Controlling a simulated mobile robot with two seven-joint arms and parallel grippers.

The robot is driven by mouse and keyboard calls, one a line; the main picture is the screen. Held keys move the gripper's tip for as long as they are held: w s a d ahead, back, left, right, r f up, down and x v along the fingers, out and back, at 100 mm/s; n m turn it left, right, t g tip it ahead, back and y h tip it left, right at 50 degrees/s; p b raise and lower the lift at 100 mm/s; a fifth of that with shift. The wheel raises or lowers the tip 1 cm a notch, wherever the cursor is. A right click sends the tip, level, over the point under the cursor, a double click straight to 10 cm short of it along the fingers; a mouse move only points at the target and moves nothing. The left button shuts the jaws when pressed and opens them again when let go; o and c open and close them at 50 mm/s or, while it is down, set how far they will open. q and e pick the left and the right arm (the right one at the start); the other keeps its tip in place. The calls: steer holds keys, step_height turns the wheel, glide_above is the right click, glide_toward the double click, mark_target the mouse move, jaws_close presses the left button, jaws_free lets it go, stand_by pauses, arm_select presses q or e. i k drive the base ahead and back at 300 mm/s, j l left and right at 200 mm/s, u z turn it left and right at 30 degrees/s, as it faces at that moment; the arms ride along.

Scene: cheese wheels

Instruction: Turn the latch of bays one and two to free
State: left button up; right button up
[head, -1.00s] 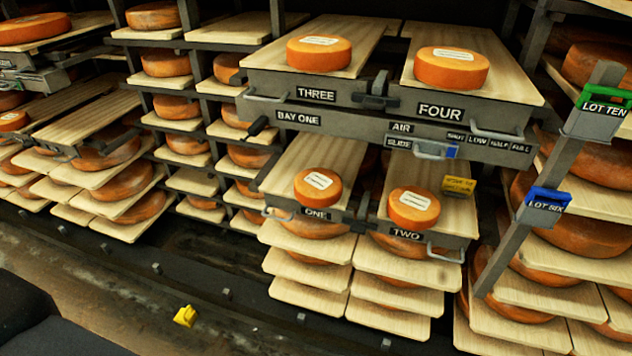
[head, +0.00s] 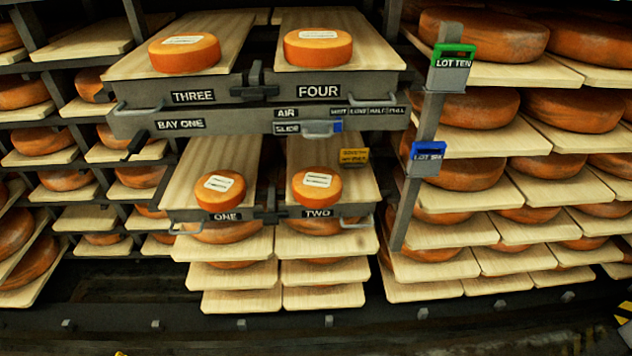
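The rack of bay one carries a "BAY ONE" label (head: 180,125). A dark block (head: 254,78) sits between the boards labelled THREE (head: 194,97) and FOUR (head: 319,92). A similar dark piece (head: 269,206) sits between the boards labelled ONE (head: 225,216) and TWO (head: 317,213). A dark lever (head: 140,139) sticks out at the left of the bay one label. I cannot tell which piece is the latch or how it is set. No bay two label is legible. Neither gripper is in view.
An orange cheese wheel (head: 184,52) lies on board three; boards four, one and two each carry one too. A grey post (head: 425,125) with a green "LOT TEN" tag (head: 454,54) and a blue tag (head: 427,158) stands to the right. Stacked cheese shelves fill both sides. Dark floor lies in front.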

mark_target(269, 219)
steer(key=i+l, duration=0.15)
steer(key=i, duration=0.3)
steer(key=i+l, duration=0.15)
steer(key=i, duration=0.35)
steer(key=j+u, duration=0.05)
